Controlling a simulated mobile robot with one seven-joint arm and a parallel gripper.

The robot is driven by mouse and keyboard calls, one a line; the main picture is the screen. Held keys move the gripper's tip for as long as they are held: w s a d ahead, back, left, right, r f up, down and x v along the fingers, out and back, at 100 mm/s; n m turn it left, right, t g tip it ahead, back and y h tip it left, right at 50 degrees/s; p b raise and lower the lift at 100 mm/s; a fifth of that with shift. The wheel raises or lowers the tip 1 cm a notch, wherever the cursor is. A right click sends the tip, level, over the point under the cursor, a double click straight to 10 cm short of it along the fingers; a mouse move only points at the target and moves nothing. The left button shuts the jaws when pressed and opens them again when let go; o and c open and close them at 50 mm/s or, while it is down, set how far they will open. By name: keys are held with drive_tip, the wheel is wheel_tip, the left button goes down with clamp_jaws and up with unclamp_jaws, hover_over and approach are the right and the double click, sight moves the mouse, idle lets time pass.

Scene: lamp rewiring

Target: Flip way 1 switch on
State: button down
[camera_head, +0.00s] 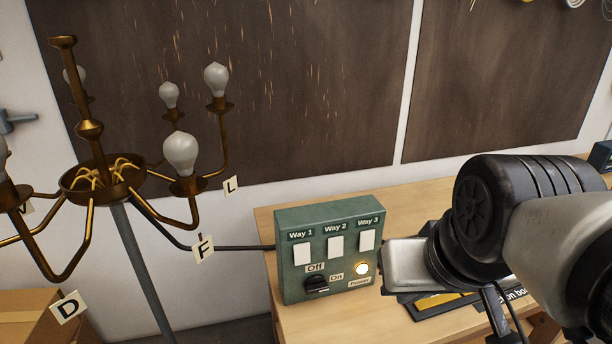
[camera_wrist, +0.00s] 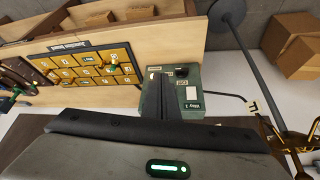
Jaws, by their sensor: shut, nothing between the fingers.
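The green switch box (camera_head: 330,247) stands on the wooden bench. It has three white rockers in a row: Way 1 (camera_head: 302,254), Way 2 (camera_head: 336,244) and Way 3 (camera_head: 367,240). Which way each rocker is tipped is too small to tell. Below them are a black Off/On knob (camera_head: 317,286) and a glowing Power lamp (camera_head: 362,269). In the wrist view, the shut, empty fingers of my gripper (camera_wrist: 158,78) reach over the box and hide part of its face. The Way 1 rocker (camera_wrist: 191,93) shows beside them; contact cannot be told. In the head view the fingertips are not clear.
A brass chandelier (camera_head: 95,180) with several unlit bulbs stands left of the box, with letter tags. A black cable (camera_head: 235,248) runs to the box. A junction board (camera_wrist: 85,62) lies on the bench beside the box. Cardboard boxes (camera_wrist: 290,40) stand on the floor.

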sight(302, 254)
drive_tip(key=w+a+f+m+t+y+b, duration=0.2)
drive_tip(key=w+a+f+m+b, duration=0.8)
drive_tip(key=b, duration=1)
drive_tip(key=w+a+m, duration=0.1)
drive_tip(key=w+m, duration=0.1)
drive_tip(key=m, duration=0.2)
drive_tip(key=shift+w+a+f+m+t, duration=0.15)
drive_tip(key=shift+w+m+t, duration=0.15)
drive_tip(key=shift+m, duration=0.1)
drive_tip(key=shift+f, duration=0.1)
drive_tip(key=w+r+b+x, duration=0.1)
drive_tip(key=x, duration=0.5)
drive_tip(key=w+a+r+b+x, duration=0.1)
drive_tip(key=b+x, duration=0.1)
drive_tip(key=x, duration=0.5)
drive_tip(key=shift+d, duration=0.1)
